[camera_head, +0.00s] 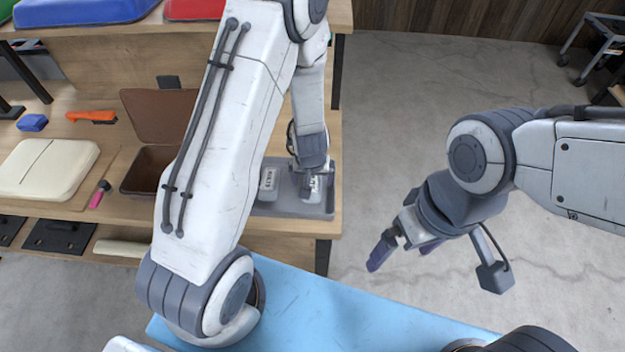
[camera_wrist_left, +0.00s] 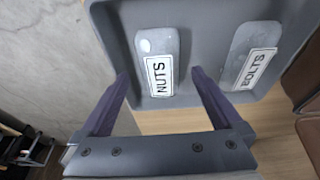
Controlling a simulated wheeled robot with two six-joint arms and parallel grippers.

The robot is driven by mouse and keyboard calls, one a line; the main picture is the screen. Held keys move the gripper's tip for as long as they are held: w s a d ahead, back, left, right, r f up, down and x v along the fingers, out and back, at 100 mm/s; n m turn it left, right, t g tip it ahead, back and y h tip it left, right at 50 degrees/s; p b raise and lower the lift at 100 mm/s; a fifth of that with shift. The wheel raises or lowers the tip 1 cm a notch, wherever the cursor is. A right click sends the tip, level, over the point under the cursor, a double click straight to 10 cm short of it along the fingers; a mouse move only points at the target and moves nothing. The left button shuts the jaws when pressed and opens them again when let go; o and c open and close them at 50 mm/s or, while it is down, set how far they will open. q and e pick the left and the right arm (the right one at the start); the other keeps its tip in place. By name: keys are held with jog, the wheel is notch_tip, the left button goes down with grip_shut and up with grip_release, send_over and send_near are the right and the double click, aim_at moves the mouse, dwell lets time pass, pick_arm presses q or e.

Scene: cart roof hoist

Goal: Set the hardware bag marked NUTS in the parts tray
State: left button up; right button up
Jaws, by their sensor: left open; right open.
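The grey parts tray (camera_head: 265,210) sits at the right end of the wooden shelf; its rim also shows in the left wrist view (camera_wrist_left: 106,40). The grey bag marked NUTS (camera_wrist_left: 158,66) lies in the tray near its side wall. In the head view the NUTS bag (camera_head: 315,184) is partly hidden by my left gripper. My left gripper (camera_head: 312,172) is open above it; in the left wrist view its fingertips (camera_wrist_left: 160,74) are on either side of the bag's label end, apart from it. My right gripper (camera_head: 402,254) is open and empty over the floor.
A bag marked BOLTS (camera_wrist_left: 256,62) lies in the tray beside the NUTS bag; it also shows in the head view (camera_head: 268,180). A brown open box (camera_head: 140,172) stands left of the tray. A blue surface (camera_head: 330,315) is in front.

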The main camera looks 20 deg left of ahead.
pick_arm(q)
jog(key=p+v, duration=0.5)
jog(key=v, duration=0.4)
jog(key=shift+r, duration=0.4)
pick_arm(e)
notch_tip(320, 180, up, 6)
pick_arm(q)
jog(key=shift+s+d, duration=0.1)
jog(key=shift+s, duration=0.05)
jog(key=b+x, duration=0.7)
jog(key=x, duration=0.5)
jog(key=shift+f, duration=0.1)
notch_tip(320, 180, up, 3)
jog(key=shift+r+p, duration=0.15)
jog(key=shift+p, duration=1.05)
jog(key=shift+r, duration=0.3)
pick_arm(e)
notch_tip(320, 180, down, 4)
jog(key=shift+f, duration=0.2)
pick_arm(q)
jog(key=shift+f, duration=0.1)
pick_arm(e)
jog(key=shift+f, duration=0.15)
